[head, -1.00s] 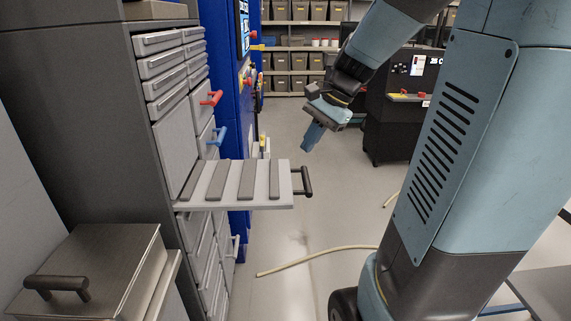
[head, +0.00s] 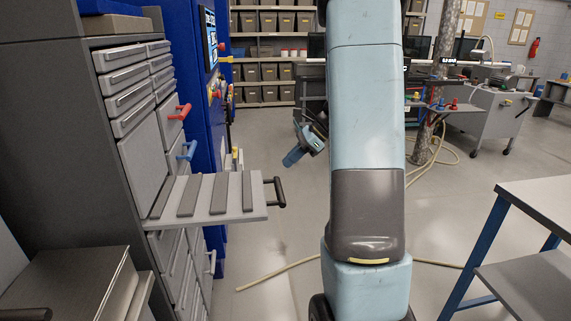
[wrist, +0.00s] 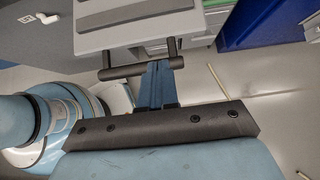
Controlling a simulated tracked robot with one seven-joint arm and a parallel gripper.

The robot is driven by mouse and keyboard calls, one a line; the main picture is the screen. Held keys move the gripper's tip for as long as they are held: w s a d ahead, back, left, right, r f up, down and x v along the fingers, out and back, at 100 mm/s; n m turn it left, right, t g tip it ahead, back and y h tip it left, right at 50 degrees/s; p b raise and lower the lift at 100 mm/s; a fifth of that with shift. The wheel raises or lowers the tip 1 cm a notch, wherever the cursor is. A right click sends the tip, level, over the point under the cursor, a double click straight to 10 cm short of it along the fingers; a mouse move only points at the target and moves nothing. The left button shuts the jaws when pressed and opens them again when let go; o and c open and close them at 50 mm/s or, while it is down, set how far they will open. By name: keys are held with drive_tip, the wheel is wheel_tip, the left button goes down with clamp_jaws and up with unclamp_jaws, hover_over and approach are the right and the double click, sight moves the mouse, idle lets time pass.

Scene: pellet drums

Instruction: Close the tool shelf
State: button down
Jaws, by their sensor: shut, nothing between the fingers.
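The tool shelf (head: 235,207) is a light grey tray with dark grey strips, sticking well out of the tall grey cabinet on the left in the head view. Its dark bar handle (head: 280,192) is on the right end. My gripper (head: 290,160) is above and slightly right of the handle in that view, its blue fingers shut and empty, pointing down-left. In the wrist view, the shelf (wrist: 190,22) is at the top with its handle (wrist: 122,72) below. The shut fingers (wrist: 157,72) overlap the handle bar there; I cannot tell whether they touch it.
The cabinet (head: 62,130) has several closed drawers, with red (head: 180,111) and blue (head: 188,150) handles above the shelf. A metal box (head: 70,285) stands at lower left. A blue-legged table (head: 540,205) is at right. A hose (head: 275,272) lies on otherwise open floor.

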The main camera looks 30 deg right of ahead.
drive_tip(key=x, duration=0.8)
drive_tip(key=shift+f, duration=0.1)
drive_tip(key=shift+w+a, duration=0.1)
drive_tip(key=shift+a, duration=0.1)
